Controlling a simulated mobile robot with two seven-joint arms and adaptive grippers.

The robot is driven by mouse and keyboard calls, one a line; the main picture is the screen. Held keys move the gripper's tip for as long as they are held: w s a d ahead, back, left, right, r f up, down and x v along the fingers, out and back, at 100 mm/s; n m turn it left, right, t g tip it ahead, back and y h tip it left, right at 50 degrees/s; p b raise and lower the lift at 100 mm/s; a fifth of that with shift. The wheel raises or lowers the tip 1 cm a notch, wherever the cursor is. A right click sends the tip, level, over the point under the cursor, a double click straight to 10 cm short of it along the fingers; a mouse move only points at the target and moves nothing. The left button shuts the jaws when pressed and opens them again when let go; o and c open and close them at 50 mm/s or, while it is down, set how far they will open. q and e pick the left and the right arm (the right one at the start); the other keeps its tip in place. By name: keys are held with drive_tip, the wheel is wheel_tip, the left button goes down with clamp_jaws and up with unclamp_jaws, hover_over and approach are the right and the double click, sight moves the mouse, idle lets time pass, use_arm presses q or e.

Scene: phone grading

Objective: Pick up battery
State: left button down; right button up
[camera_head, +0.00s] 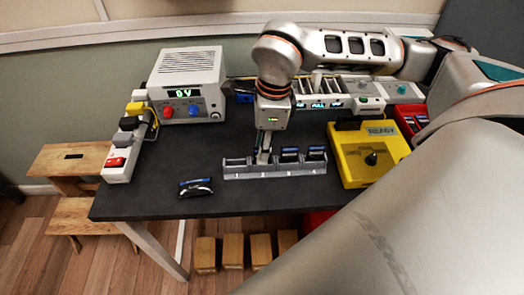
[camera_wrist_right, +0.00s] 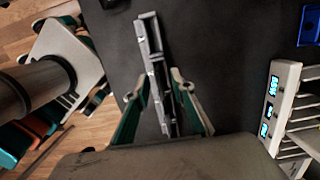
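A small dark flat piece with a pale blue edge (camera_head: 195,187), which looks like a battery, lies on the table left of a grey rack (camera_head: 235,173). The rack has numbered slots. Dark blue pieces that look like batteries stand in slot 3 (camera_head: 289,154) and slot 4 (camera_head: 315,153). My right gripper (camera_head: 263,157) points down at the rack near slot 2. In the right wrist view, the fingers of my right gripper (camera_wrist_right: 156,84) are apart, with the rack (camera_wrist_right: 150,42) between them. No battery shows between them. My left gripper is not in view.
A yellow tester (camera_head: 352,171) stands right of the rack, with a red bin (camera_head: 408,112) beyond.

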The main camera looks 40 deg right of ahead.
clamp_jaws()
